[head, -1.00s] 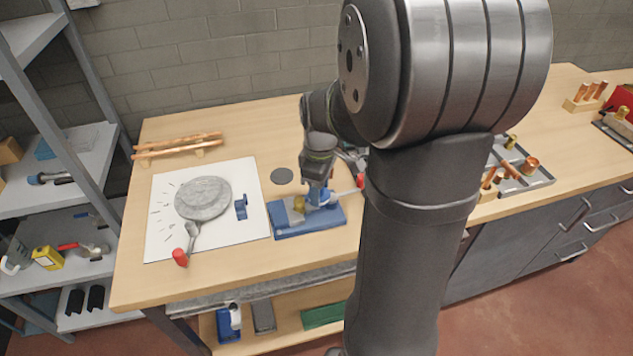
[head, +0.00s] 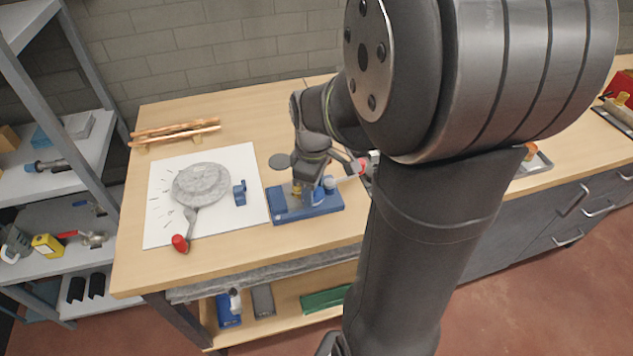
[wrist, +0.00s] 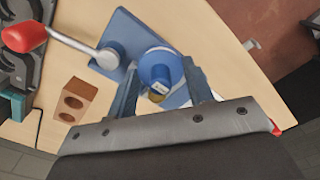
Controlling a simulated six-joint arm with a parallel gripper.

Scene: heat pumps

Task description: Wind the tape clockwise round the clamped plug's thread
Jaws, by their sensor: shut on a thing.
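A blue tape roll (wrist: 158,67) with a pale label sits between the two fingers of my gripper (wrist: 160,72) in the wrist view, and my gripper is shut on it. A small brass piece, likely the plug (wrist: 155,97), shows just below the roll; its thread and any wound tape are too small to make out. The blue clamp base (wrist: 125,27) lies beneath, with a grey lever and red handle (wrist: 24,37) to the left. In the head view my gripper (head: 306,187) points down over the blue clamp base (head: 288,215), partly hiding the clamp and plug.
Copper pipes (head: 176,132) lie behind. A brown block with holes (wrist: 76,102) stands near the clamp.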

